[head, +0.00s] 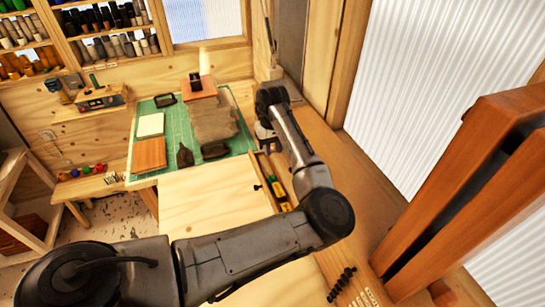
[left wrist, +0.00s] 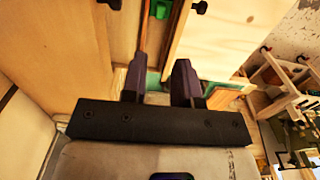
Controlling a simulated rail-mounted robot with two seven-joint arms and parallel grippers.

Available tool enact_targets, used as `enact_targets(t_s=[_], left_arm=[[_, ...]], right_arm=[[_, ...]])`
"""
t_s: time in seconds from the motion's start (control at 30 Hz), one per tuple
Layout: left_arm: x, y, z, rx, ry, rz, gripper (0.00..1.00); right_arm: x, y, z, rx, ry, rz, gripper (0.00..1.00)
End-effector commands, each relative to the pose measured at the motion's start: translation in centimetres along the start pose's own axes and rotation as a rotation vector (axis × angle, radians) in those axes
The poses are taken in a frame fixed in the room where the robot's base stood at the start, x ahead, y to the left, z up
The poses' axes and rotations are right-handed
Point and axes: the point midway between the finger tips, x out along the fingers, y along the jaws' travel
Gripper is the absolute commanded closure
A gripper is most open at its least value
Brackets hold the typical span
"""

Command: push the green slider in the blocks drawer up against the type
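An open narrow drawer (head: 265,168) at the right side of the bench holds a small green piece (head: 275,187), which looks like the green slider, with a yellow part beside it. My left arm crosses above the drawer and hides part of it. The left gripper (head: 264,132) is past the drawer's far end in the head view, partly hidden by its own wrist. In the left wrist view its two dark fingers (left wrist: 160,70) stand apart with nothing between them. A green piece (left wrist: 161,9) shows beyond the fingertips, apart from them. I cannot make out the type. My right gripper is out of view.
A green mat (head: 178,120) carries a brown sheet (head: 213,121), a wooden block (head: 149,154) and dark tools. The pale bench top (head: 215,195) left of the drawer is clear. Dark knobs (left wrist: 200,7) stick out near the drawer. A wooden frame (head: 470,190) stands at right.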

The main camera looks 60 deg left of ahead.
Motion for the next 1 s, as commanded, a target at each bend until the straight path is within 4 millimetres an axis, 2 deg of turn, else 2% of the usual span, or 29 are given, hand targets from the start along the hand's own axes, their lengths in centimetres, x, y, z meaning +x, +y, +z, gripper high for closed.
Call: enact_targets(t_s=[0.43,0.57,0.7,0.77,0.87,0.9,1.0], left_arm=[[-0.8,-0.1,0.0,-0.002,0.001,-0.001,0.72],[0.2,-0.2,0.0,-0.002,-0.001,-0.009,0.85],[0.8,-3.7,-3.2,-0.077,0.028,-0.034,0.98],[-0.3,-5.7,-5.4,-0.116,0.077,-0.051,1.0],[-4.2,-9.2,-9.4,-0.175,0.215,-0.099,1.0],[-6.2,-10.5,-10.9,-0.192,0.281,-0.129,1.0],[-11.8,-13.0,-13.8,-0.217,0.451,-0.223,1.0]], right_arm=[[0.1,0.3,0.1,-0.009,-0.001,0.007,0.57],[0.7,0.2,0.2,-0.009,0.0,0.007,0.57],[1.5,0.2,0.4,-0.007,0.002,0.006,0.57],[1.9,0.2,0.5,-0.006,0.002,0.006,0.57],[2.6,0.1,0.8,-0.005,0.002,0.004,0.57],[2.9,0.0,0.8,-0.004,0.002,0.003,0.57],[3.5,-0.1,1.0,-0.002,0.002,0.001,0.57]])
